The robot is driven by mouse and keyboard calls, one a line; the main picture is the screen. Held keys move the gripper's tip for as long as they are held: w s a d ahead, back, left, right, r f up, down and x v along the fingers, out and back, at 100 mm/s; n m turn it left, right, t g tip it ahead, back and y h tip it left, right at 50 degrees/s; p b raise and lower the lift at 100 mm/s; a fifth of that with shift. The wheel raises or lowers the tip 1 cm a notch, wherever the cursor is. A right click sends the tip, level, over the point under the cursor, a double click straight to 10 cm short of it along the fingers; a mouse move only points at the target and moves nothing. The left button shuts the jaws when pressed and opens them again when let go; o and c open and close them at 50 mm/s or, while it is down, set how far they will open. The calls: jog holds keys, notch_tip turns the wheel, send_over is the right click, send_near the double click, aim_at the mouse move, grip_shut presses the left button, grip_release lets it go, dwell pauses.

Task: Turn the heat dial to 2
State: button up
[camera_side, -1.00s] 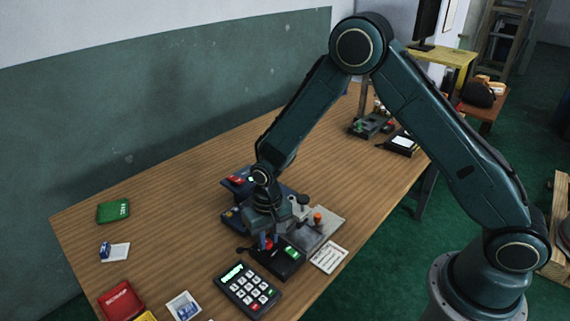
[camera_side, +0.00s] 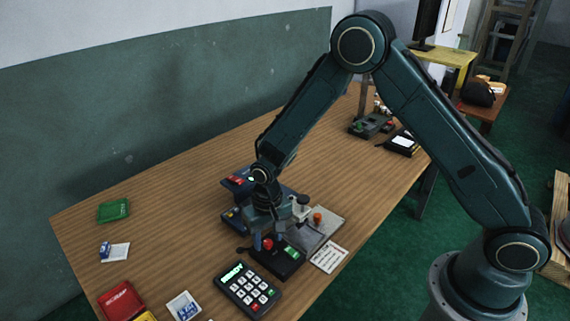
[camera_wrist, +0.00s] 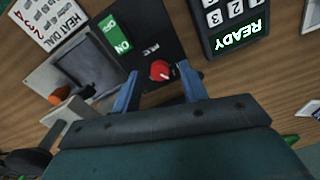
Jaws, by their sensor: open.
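The red dial (camera_wrist: 160,71) sits on a black box (camera_wrist: 144,40) beside a green ON/OFF switch (camera_wrist: 116,33). The dial (camera_side: 267,243) also shows in the side view, under my gripper (camera_side: 266,236). In the wrist view my gripper (camera_wrist: 160,88) is open, with its blue fingers on either side of the dial and a little short of it. Contact is not visible. The numbers around the dial are too small to read. A white card (camera_wrist: 47,20) headed HEAT DIAL lies near the box.
A keypad (camera_side: 247,287) reading READY stands close to the black box. A grey metal plate (camera_side: 322,228) with an orange knob (camera_side: 318,217) lies on the other side. A dark panel (camera_side: 236,183) with a red button is behind the gripper.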

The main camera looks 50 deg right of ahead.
aim_at(269, 240)
notch_tip(269, 240, up, 14)
jog(key=shift+d+f, duration=0.2)
jog(key=shift+f, duration=0.05)
dwell(0.4)
jog(key=shift+s+r, duration=0.1)
jog(key=s+d+r+n+t, duration=0.1)
jog(key=s+d+r, duration=0.2)
jog(key=s+r, duration=0.3)
jog(key=s+d+r+t, duration=0.2)
jog(key=s+d+r, duration=0.15)
jog(key=r, duration=0.45)
jog(key=s+d+r+n+t, duration=0.1)
jog(key=s+d, duration=0.1)
jog(key=s, duration=0.5)
jog(key=s+d+r+n+t, duration=0.1)
jog(key=s+r, duration=0.1)
jog(key=s, duration=0.6)
jog(key=shift+s+d+r+t, duration=0.3)
jog(key=shift+d, duration=0.1)
